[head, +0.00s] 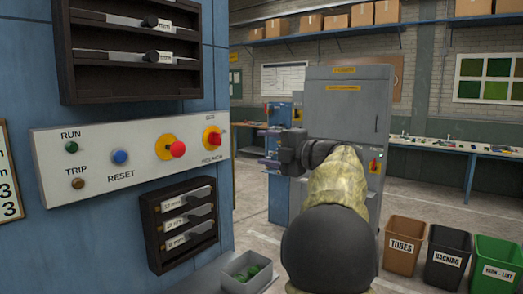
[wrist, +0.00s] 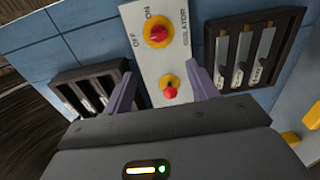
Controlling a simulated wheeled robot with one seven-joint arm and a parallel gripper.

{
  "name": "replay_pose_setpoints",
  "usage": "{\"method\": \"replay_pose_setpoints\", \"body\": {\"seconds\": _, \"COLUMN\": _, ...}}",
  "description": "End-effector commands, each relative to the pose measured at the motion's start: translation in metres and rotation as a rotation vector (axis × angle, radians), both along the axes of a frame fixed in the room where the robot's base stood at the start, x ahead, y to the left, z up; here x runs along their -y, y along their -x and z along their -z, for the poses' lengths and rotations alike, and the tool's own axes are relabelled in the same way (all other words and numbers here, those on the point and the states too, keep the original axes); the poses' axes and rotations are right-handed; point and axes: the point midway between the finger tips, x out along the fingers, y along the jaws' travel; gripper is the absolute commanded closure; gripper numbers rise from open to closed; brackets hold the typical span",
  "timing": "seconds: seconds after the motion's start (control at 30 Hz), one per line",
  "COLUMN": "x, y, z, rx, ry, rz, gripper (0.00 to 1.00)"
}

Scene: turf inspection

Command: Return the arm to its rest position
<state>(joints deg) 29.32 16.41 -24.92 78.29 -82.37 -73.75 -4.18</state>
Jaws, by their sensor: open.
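My gripper (head: 268,144) is in the middle of the head view, at the end of my raised, sleeved arm. Its two purple fingers point left toward the control panel (head: 50,166) on the blue machine. In the wrist view my gripper (wrist: 160,90) is open, with its fingers wide apart and nothing between them. Beyond the fingers, the panel shows a red emergency knob (wrist: 170,92) and a red isolator switch on a yellow plate (wrist: 157,32). I see no contact between the fingers and the panel.
Dark racks with sliding tools hang above (head: 130,52) and below (head: 180,224) the panel. Bins (head: 404,245) stand at right. A grey cabinet (head: 345,105) and workbench (head: 450,150) are behind. Open floor lies between.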

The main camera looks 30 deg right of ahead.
Motion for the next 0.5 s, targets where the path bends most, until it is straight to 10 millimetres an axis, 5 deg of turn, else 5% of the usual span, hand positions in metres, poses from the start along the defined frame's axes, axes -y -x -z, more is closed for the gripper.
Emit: {"method": "replay_pose_setpoints", "body": {"seconds": 0.5, "x": -0.0021, "y": -0.0042, "z": -0.0004, "rx": 0.009, "ry": -0.028, "rz": 0.013, "gripper": 0.42}}
